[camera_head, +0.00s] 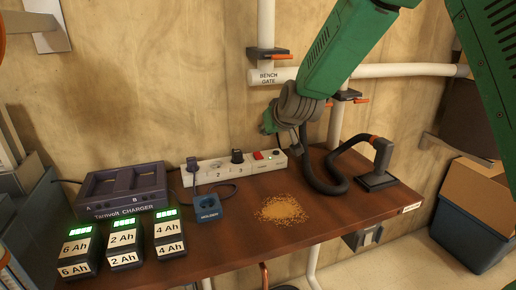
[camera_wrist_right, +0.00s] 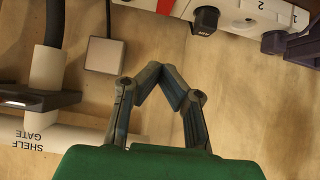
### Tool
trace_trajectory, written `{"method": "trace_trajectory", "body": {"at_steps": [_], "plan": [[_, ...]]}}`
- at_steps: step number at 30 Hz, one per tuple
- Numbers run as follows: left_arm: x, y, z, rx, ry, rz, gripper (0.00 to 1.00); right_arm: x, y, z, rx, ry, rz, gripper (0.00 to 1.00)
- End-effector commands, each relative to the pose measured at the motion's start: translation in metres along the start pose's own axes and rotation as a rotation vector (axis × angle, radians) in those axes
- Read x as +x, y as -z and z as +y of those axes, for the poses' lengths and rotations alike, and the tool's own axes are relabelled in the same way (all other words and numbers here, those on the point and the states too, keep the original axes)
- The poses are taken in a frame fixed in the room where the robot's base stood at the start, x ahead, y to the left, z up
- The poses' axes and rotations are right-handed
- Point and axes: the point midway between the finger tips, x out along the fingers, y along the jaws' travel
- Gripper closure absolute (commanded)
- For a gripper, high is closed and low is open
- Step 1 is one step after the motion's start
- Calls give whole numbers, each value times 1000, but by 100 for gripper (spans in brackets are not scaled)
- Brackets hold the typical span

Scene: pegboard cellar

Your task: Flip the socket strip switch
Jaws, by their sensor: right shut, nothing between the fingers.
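The white socket strip (camera_head: 214,168) lies at the back of the bench against the wall. Its red switch (camera_head: 258,155) is near the right end; whether it is on or off is too small to tell. In the right wrist view the strip (camera_wrist_right: 235,22) crosses the top, upside down, with the red switch (camera_wrist_right: 163,5) partly cut off. My right gripper (camera_head: 270,128) hangs above the switch end, apart from it. In the wrist view its fingertips (camera_wrist_right: 165,82) meet, shut and empty. My left gripper is not in view.
A dark plug (camera_head: 237,156) and a purple plug (camera_head: 191,167) sit in the strip. A blue Molower block (camera_head: 207,208), sawdust (camera_head: 282,209), a charger (camera_head: 122,190) and several batteries (camera_head: 124,246) stand in front or left. A black hose (camera_head: 325,185) curves on the right.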

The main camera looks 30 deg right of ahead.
Motion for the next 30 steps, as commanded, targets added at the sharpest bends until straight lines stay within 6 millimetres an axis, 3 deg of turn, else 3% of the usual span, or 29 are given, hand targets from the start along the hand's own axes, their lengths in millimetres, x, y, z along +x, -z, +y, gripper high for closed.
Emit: {"method": "trace_trajectory", "body": {"at_steps": [5, 18, 23, 30], "plan": [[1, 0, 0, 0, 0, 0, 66, 15, -1, 0, 1, 0, -2, 100], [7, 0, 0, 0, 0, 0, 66, 104, -1, 0, 0, 0, -1, 100], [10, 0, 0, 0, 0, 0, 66, 119, -20, 0, 2, 0, -2, 100], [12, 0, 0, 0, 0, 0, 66, 127, -28, 0, 0, 0, 1, 100]]}}
